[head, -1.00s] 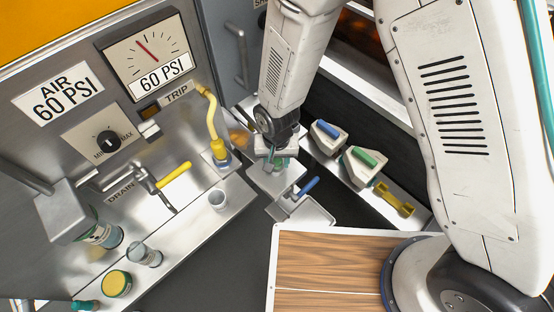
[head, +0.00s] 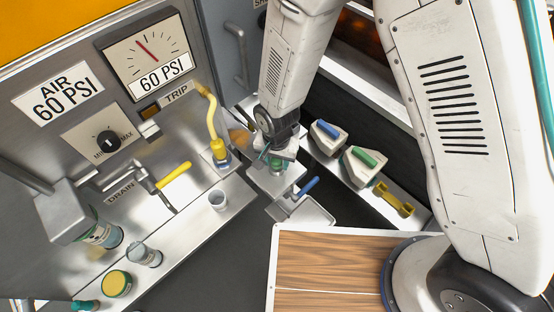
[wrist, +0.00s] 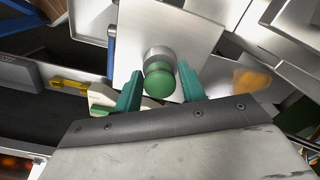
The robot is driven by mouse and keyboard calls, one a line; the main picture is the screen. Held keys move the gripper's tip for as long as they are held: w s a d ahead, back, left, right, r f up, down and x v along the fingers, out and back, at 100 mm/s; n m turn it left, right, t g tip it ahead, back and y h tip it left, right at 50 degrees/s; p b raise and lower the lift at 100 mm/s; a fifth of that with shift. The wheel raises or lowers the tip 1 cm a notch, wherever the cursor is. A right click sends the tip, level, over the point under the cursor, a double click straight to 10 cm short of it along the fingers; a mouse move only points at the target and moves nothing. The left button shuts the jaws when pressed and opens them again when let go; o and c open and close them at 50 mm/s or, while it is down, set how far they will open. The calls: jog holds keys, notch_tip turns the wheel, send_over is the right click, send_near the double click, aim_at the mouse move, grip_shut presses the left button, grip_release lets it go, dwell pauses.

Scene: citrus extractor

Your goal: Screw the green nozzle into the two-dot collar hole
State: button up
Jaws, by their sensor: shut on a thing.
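The green nozzle (wrist: 158,84) sits between the two teal fingers of my gripper (wrist: 160,88) in the wrist view. A round metal collar (wrist: 157,54) shows right behind the nozzle, on a pale metal block (wrist: 195,35). The nozzle overlaps the collar, and I cannot tell how deep it sits in the hole. No dot marks are readable. In the head view my gripper (head: 276,162) is over the metal block (head: 272,184), with a little green between its fingers.
A blue-handled part (head: 308,187) juts out beside the block. Blue-topped (head: 327,132) and green-topped (head: 364,160) blocks and a yellow part (head: 396,203) stand to the right. A wooden board (head: 325,260) lies in front.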

jog(key=shift+m, duration=0.9)
jog(key=shift+m, duration=0.8)
jog(key=shift+m, duration=0.9)
jog(key=shift+d+m, duration=0.1)
jog(key=shift+m, duration=0.7)
